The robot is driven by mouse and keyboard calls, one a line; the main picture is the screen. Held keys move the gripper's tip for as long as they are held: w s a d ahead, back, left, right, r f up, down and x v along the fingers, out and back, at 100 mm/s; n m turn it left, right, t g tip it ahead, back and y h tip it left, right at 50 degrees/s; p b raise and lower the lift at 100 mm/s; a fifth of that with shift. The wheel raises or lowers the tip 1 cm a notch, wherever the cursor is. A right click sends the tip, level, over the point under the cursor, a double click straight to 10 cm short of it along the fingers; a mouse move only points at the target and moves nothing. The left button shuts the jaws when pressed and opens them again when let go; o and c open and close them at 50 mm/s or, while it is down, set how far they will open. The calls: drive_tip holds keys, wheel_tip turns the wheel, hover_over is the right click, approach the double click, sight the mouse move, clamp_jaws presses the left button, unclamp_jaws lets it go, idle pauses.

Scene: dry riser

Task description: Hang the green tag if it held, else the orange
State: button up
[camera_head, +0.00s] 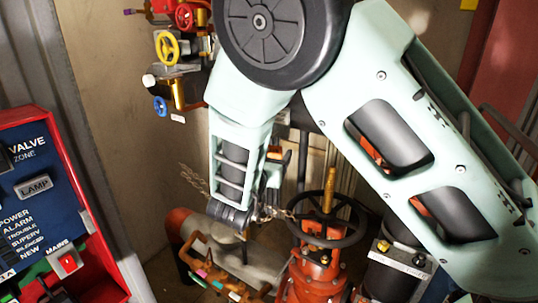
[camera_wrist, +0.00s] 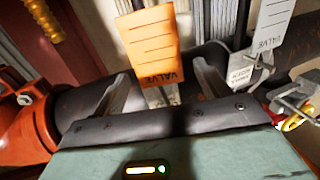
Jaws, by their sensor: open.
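In the wrist view an orange tag (camera_wrist: 150,45) with ruled lines and the word VALVE stands between my gripper's (camera_wrist: 158,80) two spread fingers. A pale metal piece shows just below the tag. The fingers look apart from it. In the head view my gripper (camera_head: 243,225) points down beside a red-orange valve with a black handwheel (camera_head: 325,222), above a low orange rack (camera_head: 240,292) with small coloured pieces. I cannot make out a green tag in either view. No gauge reading can be read.
White tags (camera_wrist: 270,25) hang at the right in the wrist view. A chain (camera_head: 195,180) runs close behind my gripper. A red alarm panel (camera_head: 45,195) stands at the left; small valves with a yellow wheel (camera_head: 167,48) are on the back wall. Pipes crowd the floor.

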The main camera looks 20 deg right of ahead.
drive_tip(key=b+v, duration=0.5)
drive_tip(key=v, duration=1.2)
drive_tip(key=a+f+n+g+y, duration=0.4)
drive_tip(key=a+n+y, duration=0.5)
drive_tip(key=y, duration=0.6)
drive_tip(key=s+f+n+g+y, duration=0.25)
drive_tip(key=s+g, duration=0.35)
drive_tip(key=s, duration=0.5)
drive_tip(key=s+d+n+g+h, duration=0.4)
drive_tip(key=s+d+h, duration=0.1)
drive_tip(key=s+d, duration=0.5)
drive_tip(key=shift+d+f, duration=0.4)
drive_tip(key=shift+d, duration=0.4)
drive_tip(key=shift+h, duration=0.25)
